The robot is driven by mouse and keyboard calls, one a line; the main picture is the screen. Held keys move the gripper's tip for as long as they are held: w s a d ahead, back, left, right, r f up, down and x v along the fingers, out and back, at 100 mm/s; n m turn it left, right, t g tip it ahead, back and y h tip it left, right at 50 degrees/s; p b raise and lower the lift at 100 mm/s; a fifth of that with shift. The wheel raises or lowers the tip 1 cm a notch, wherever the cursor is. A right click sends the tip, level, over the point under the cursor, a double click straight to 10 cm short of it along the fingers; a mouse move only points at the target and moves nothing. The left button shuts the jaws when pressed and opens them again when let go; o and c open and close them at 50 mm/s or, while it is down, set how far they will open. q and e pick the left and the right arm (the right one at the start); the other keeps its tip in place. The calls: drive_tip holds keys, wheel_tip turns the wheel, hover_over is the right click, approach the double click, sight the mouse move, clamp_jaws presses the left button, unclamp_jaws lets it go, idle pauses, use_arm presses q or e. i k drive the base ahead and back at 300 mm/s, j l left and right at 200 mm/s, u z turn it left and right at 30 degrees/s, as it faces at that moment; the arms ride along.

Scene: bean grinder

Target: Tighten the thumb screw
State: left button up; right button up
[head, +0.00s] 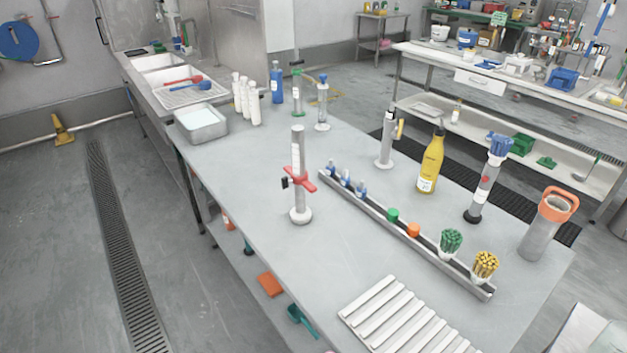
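A grey upright post (298,150) on a round white base (300,216) stands near the middle of the grey table. A red cross-shaped handle (300,179) sits partway up it, with a small black knob (284,183) on its left side. I cannot tell for certain which part is the thumb screw, or how tight it is. No bean grinder is clearly recognisable. Neither of my grippers is in view.
The table (255,165) has clear room left of the post. A rail (360,212) with small items runs to its right. Around it are a yellow bottle (431,165), a white ribbed rack (400,320), a metal tray (202,124) and white bottles (254,105).

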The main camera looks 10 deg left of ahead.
sight(285, 182)
drive_tip(key=i+j+z, duration=0.15)
drive_tip(key=j+z, duration=0.25)
drive_tip(key=j, duration=0.35)
drive_tip(key=j+z, duration=0.4)
drive_tip(key=j, duration=0.35)
